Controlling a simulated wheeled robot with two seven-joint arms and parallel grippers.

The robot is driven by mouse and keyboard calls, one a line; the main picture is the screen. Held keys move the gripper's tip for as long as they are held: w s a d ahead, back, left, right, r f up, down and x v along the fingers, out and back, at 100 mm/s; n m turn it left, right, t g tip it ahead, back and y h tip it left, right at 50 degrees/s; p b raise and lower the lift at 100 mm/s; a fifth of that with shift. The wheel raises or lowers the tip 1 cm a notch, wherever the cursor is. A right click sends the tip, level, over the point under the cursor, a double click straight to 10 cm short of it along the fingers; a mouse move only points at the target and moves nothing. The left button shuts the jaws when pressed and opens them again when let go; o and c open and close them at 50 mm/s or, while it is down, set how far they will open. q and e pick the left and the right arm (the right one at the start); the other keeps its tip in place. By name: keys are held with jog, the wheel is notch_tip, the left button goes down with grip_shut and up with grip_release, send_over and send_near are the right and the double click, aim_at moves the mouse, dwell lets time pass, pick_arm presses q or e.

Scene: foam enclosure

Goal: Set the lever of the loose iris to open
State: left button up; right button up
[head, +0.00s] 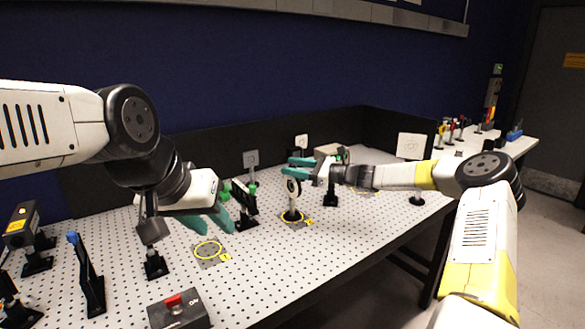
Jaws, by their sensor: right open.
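A round, pale-rimmed iris (292,187) stands upright on a post inside a yellow ring mark, near the middle of the perforated table. Its lever is too small to make out, so I cannot tell how it is set. My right gripper (298,168) is open, with its teal fingers at the top of the iris. I cannot tell whether they touch it. My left gripper (212,218) hangs over the table to the left of the iris, teal fingers pointing down and right. I cannot tell whether it is open or shut.
An empty yellow ring mark (208,250) lies below my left gripper. A grey box with a red switch (177,309) is at the front edge. Dark optic mounts (243,199) stand between the grippers. Several posts stand at left. A white square panel (411,146) is at right.

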jog(key=v, duration=0.7)
jog(key=shift+d, duration=0.15)
jog(key=shift+s, duration=0.1)
